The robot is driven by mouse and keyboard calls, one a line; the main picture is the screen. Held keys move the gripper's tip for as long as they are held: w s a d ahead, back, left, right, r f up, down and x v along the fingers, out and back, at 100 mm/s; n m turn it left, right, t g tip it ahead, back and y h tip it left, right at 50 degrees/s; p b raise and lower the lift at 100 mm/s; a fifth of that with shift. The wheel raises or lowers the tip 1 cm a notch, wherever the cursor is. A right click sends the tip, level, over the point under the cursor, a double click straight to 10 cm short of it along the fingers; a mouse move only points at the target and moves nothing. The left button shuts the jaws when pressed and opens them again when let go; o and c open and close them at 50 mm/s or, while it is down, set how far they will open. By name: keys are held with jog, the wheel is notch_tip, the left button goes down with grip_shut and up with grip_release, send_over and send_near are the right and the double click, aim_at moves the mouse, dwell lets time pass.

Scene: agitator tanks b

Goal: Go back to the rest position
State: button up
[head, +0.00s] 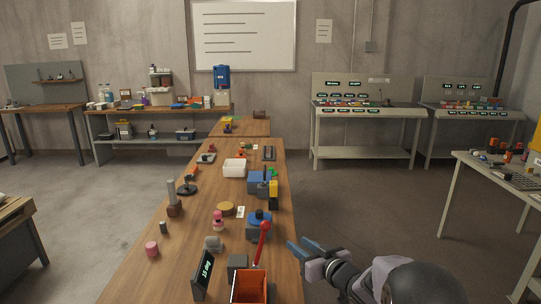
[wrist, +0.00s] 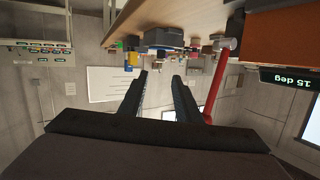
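My gripper (head: 299,243) is at the right edge of the long wooden table (head: 141,278), just right of a red-knobbed lever (head: 264,228) in the head view. In the wrist view its two dark fingers (wrist: 161,78) stand apart with nothing between them. That view is upside down, with the table edge along the top. The red lever (wrist: 215,78) shows close to the right finger there. I cannot tell whether they touch.
An orange-lined box (head: 249,287) and a display reading "15 deg" (head: 203,276) are at the near end. Blue-topped units (head: 259,220), a white bin (head: 234,168) and small parts line the table. Open floor (head: 345,200) lies to the right, before a side table (head: 490,170).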

jog(key=s+d+f+m+g+h, duration=0.2)
jog(key=s+d+f+g+h, duration=0.15)
jog(key=s, duration=0.45)
jog(key=s+d+f+m+g+h, duration=0.25)
jog(key=s+d+f+h, duration=0.2)
jog(key=s, duration=0.35)
jog(key=s+a+f+g+y, duration=0.15)
jog(key=s+g, duration=0.25)
jog(key=s, duration=0.8)
jog(key=s+a+f+g+h, duration=0.1)
jog(key=s+f+g, duration=0.25)
jog(key=s, duration=0.85)
notch_tip(320, 180, up, 26)
jog(key=p, duration=2.5)
jog(key=shift+w+d, duration=0.25)
jog(key=shift+w, duration=0.05)
jog(key=shift+f+y, duration=0.1)
jog(key=shift+y, duration=0.15)
